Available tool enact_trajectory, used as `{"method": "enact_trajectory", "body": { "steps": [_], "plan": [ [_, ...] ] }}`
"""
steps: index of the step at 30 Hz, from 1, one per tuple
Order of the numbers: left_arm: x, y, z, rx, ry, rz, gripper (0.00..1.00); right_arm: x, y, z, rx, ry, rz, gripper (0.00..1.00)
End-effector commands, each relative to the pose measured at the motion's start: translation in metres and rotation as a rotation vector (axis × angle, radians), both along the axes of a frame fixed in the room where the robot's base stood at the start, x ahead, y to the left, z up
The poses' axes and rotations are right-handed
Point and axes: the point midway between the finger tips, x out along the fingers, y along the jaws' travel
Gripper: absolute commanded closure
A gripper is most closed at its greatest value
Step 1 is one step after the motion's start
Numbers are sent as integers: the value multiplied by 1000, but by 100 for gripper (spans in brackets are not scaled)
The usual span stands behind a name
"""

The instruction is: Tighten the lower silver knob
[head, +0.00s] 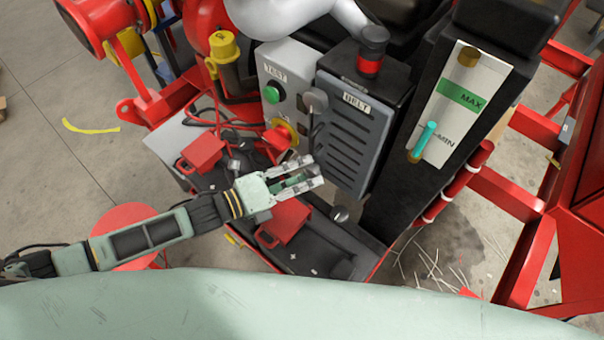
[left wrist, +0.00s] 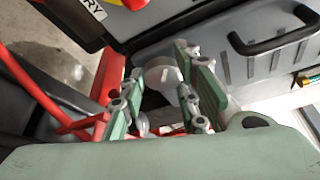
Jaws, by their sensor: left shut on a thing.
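A round silver-grey knob (left wrist: 162,78) sits between the two fingers of my left gripper (head: 311,171) in the left wrist view. The gripper is shut on it, in front of the lower part of the panels. In the head view the gripper hides this knob. Another silver-grey knob (head: 315,100) stands higher, between the two panels. I cannot see my right gripper.
A grey TEST box (head: 270,70) has a green button (head: 271,94) and a red button on yellow (head: 281,137). The vented BELT panel (head: 347,140) is close by. Red blocks (head: 201,153) and a dark knob (head: 340,214) lie around the black tray.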

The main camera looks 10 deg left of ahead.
Motion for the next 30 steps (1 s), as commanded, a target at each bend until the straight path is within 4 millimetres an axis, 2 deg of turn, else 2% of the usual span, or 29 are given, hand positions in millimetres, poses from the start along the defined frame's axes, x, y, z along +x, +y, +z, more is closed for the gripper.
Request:
{"method": "enact_trajectory", "body": {
  "steps": [1, 8, 20, 21, 24, 30],
  "plan": [
    [1, 3, -8, -9, 18, 7, 97, -1, 3, -6, 3, 1, 0, 100],
    [1, 3, -13, -148, 112, 8, 97, -1, 4, -26, 5, 1, 1, 100],
    [0, 4, -11, -181, 142, 8, 97, -1, -3, -26, -5, 1, 2, 100],
    [0, 4, -12, -180, 143, 8, 67, -1, -4, -26, -5, 2, 2, 100],
    [0, 4, -11, -181, 142, 8, 58, -1, -5, -26, -7, 2, 0, 100],
    [0, 3, -9, -185, 139, 7, 57, -1, -6, -26, -7, 3, 0, 100]
  ]
}}
